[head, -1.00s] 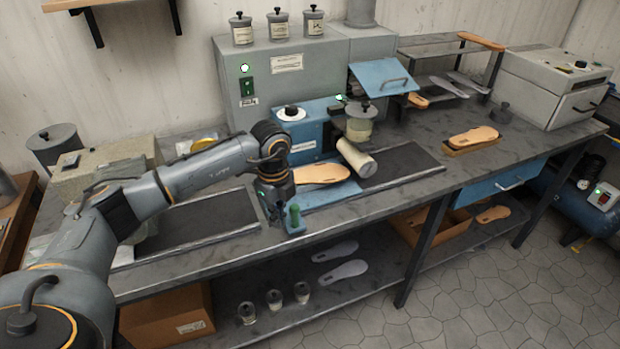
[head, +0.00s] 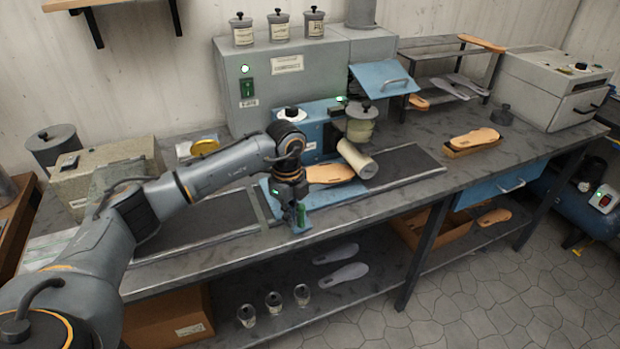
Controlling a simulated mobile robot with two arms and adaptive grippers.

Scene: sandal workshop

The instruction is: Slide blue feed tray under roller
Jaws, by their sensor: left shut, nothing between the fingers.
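The blue feed tray (head: 340,193) lies on the dark track on the bench, with a tan sole (head: 330,174) on it. My left gripper (head: 296,208) points down, shut and empty, over the tray's front at the handle's left side. It looks to be against the handle, partly hiding the handle and the tray. My right gripper is not in view.
The blue machine (head: 312,128) stands behind the tray. The dark track (head: 405,165) is clear right of the roller. Another sole sits in a shallow box (head: 475,147) farther right. The bench's front edge runs just before the tray.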

